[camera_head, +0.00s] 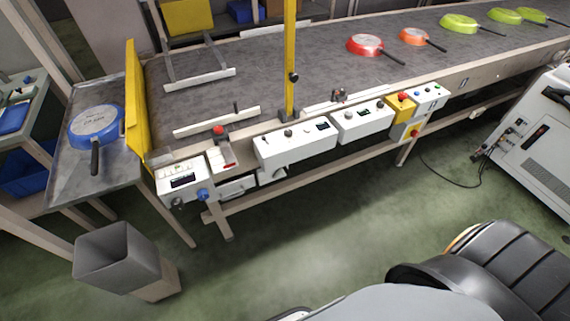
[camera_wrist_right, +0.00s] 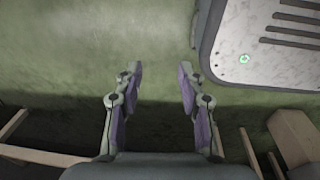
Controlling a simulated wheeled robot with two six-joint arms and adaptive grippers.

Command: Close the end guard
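The end guard, a tall narrow yellow panel (camera_head: 133,100), stands upright at the left end of the grey conveyor belt (camera_head: 300,65) in the head view. It is between the belt and a metal side table (camera_head: 65,170). I cannot tell from this angle whether it is fully across the belt's end. My right gripper (camera_wrist_right: 158,75) shows in the wrist view with its two fingers apart and nothing between them, over green floor. It is far from the guard. My left gripper is not in view.
A blue pan (camera_head: 96,125) lies on the side table. Red, orange and green pans sit on the belt's far right; a yellow post (camera_head: 290,60) rises at its near edge. White control boxes (camera_head: 295,142) line the front. A grey bin (camera_head: 118,255) stands on the floor.

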